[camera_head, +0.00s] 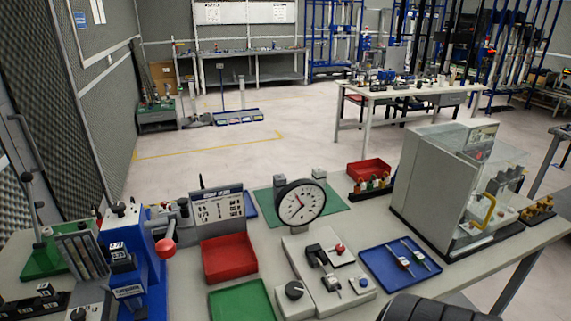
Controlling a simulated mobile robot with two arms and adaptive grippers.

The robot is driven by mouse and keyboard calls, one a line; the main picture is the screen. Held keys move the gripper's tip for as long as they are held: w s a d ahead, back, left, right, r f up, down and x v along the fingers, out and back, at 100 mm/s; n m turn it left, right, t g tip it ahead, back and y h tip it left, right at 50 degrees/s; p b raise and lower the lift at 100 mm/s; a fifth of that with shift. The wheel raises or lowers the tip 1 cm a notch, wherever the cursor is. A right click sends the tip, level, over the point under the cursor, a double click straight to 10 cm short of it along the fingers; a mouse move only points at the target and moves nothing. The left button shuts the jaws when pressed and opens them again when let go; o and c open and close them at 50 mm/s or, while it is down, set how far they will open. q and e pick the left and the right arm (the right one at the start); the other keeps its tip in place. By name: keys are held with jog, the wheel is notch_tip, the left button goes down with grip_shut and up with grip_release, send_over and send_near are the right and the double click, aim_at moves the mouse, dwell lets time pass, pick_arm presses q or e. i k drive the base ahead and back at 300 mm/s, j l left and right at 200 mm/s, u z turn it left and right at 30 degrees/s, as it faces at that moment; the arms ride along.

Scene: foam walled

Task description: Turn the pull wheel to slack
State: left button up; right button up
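A grey bench device with a large round dial gauge (300,203) stands at the middle of the near table. On its base are a black round knob (294,290) with a light mark at the front left, a black clamp-like part (322,258), a red button (340,249) and a smaller button at the right. The knob may be the pull wheel; I cannot read any label on it. The gauge has a dark needle on a white face. Neither of my grippers shows, and nothing touches the device.
Left of the device are a red tray (228,260), a green tray (241,302) and a blue press (140,262) with a red ball handle. Right are a blue tray (400,266) with two small tools and a grey guarded machine (430,185).

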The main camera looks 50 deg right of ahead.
aim_at(294, 290)
jog(key=l+z, duration=0.1)
jog(key=z, duration=0.7)
jog(key=i+l+z, duration=0.1)
jog(key=z, duration=0.7)
jog(key=k+l+u, duration=0.1)
jog(key=l+u, duration=0.25)
jog(key=k+l+u, duration=0.15)
jog(key=u, duration=0.2)
jog(key=k+l+u, duration=0.15)
jog(key=u, duration=0.2)
jog(key=l, duration=0.1)
